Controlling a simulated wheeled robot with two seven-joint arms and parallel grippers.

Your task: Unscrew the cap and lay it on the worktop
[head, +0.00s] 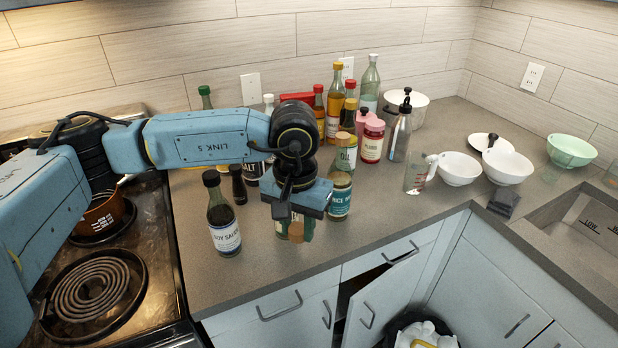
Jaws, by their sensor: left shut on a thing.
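My left gripper (298,228) reaches down from above over the front part of the worktop (270,263). It is shut on a small jar or its cap. Only slivers with some green and white show around the fingers, so I cannot tell where the cap meets the jar. A soy sauce bottle (224,230) with a black cap stands upright to its left. A jar with a teal label and gold lid (340,196) stands close behind on the right. My right gripper is not in view.
Several bottles, including an oil bottle (345,153), and pink-lidded jars (372,140) crowd behind the gripper. A measuring cup (415,176) and white bowls (458,168) are at right. The stove coil (92,288) is at left.

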